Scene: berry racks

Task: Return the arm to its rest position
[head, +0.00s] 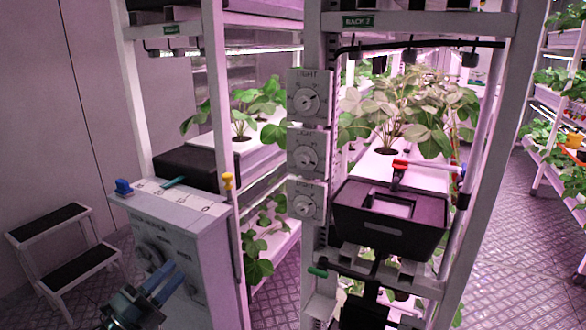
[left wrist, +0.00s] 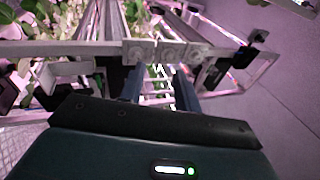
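My left gripper (head: 174,270) is low at the left of the head view, in front of the white control cabinet (head: 205,262). Its two blue-grey fingers are apart with nothing seen between them. In the left wrist view the fingers of the left gripper (left wrist: 158,80) also stand apart and empty, with rack parts beyond them. I cannot tell from the head view how far the fingertips are from the cabinet face. My right gripper does not show in either view.
The rack post (head: 315,245) carries several light dials (head: 306,98). A black tank (head: 390,228) with a red-handled valve (head: 399,170) hangs at the right rack. A white step stool (head: 64,250) stands at the left. Open floor (head: 510,240) shows at the right.

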